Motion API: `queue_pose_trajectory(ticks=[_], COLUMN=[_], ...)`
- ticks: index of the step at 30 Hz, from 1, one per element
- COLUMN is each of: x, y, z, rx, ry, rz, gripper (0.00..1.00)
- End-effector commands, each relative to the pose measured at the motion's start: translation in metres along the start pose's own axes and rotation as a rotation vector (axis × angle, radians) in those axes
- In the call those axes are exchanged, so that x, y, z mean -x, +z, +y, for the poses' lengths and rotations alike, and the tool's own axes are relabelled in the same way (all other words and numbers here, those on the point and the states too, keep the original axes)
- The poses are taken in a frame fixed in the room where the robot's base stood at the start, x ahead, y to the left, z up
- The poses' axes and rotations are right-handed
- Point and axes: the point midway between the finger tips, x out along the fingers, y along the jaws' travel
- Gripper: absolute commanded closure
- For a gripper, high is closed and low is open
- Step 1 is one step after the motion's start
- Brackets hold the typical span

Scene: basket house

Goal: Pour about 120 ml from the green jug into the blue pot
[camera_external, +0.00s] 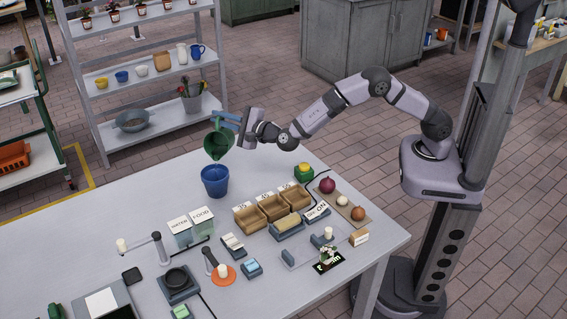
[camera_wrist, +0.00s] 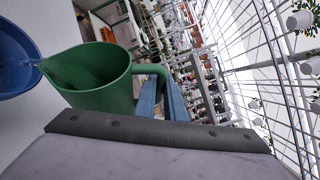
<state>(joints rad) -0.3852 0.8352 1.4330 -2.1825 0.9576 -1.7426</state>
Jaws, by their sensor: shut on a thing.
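The green jug (camera_external: 218,143) is held in the air by its handle and tilted over the blue pot (camera_external: 215,182), which stands on the table. My gripper (camera_external: 228,121) is shut on the jug's handle, above and to the right of the pot. In the wrist view the jug (camera_wrist: 105,85) shows its open mouth, and its spout points at the blue pot (camera_wrist: 18,60) on the left. A pale bluish streak shows at the spout there; I cannot tell for sure whether it is liquid pouring. My gripper's blue fingers (camera_wrist: 160,98) sit at the handle. The jug's contents are not visible.
On the grey table (camera_external: 120,205), wooden boxes (camera_external: 272,207), a tray with onions (camera_external: 342,202), a green-yellow object (camera_external: 304,172) and two labelled containers (camera_external: 190,228) stand right of and in front of the pot. The table left of the pot is clear. A shelf (camera_external: 150,95) stands behind.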

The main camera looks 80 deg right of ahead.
Motion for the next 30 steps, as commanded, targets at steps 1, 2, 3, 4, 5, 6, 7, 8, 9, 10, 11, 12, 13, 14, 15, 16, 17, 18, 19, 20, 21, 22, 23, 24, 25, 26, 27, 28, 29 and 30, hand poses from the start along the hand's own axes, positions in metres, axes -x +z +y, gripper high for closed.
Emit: queue_pose_trajectory(ticks=[1, 2, 3, 4, 5, 6, 7, 8, 9, 10, 11, 12, 13, 14, 15, 16, 17, 18, 19, 20, 21, 22, 23, 24, 25, 26, 27, 28, 29, 30], x=[-0.004, -0.006, -0.009, -0.011, -0.011, -0.013, -0.013, -0.014, -0.014, -0.014, -0.014, -0.014, -0.014, -0.014, -0.014, -0.015, -0.015, -0.016, -0.016, -0.017, -0.017, -0.018, -0.018, -0.019, -0.019, -0.02, -0.02, -0.021, -0.021, -0.021], y=[-0.014, -0.021, -0.03, -0.036, -0.04, -0.043, -0.045, -0.046, -0.046, -0.045, -0.044, -0.044, -0.045, -0.045, -0.047, -0.048, -0.05, -0.052, -0.054, -0.056, -0.059, -0.061, -0.063, -0.065, -0.066, -0.067, -0.068, -0.069, -0.07, -0.07], z=[0.004, 0.009, 0.014, 0.016, 0.019, 0.022, 0.022, 0.022, 0.021, 0.021, 0.02, 0.02, 0.02, 0.021, 0.022, 0.023, 0.024, 0.025, 0.027, 0.028, 0.029, 0.03, 0.031, 0.033, 0.033, 0.034, 0.034, 0.034, 0.034, 0.034], rx=[-0.057, -0.099, -0.159, -0.202, -0.237, -0.276, -0.299, -0.312, -0.322, -0.325, -0.324, -0.324, -0.326, -0.328, -0.335, -0.341, -0.349, -0.362, -0.373, -0.386, -0.403, -0.415, -0.427, -0.442, -0.452, -0.461, -0.47, -0.476, -0.481, -0.487], ry=[0.016, 0.032, 0.056, 0.073, 0.087, 0.104, 0.113, 0.119, 0.124, 0.126, 0.127, 0.127, 0.127, 0.128, 0.13, 0.133, 0.135, 0.141, 0.146, 0.15, 0.156, 0.162, 0.166, 0.172, 0.177, 0.181, 0.184, 0.186, 0.189, 0.192], rz=[0.015, 0.024, 0.037, 0.046, 0.052, 0.06, 0.064, 0.067, 0.069, 0.069, 0.069, 0.069, 0.07, 0.07, 0.072, 0.073, 0.075, 0.078, 0.08, 0.082, 0.086, 0.089, 0.092, 0.095, 0.097, 0.099, 0.1, 0.101, 0.102, 0.103], gripper=[1.0, 1.0, 1.0, 1.0, 1.0, 1.0, 1.0, 1.0, 1.0, 1.0, 1.0, 1.0, 1.0, 1.0, 1.0, 1.0, 1.0, 1.0, 1.0, 1.0, 1.0, 1.0, 1.0, 1.0, 1.0, 1.0, 1.0, 1.0, 1.0, 1.0])
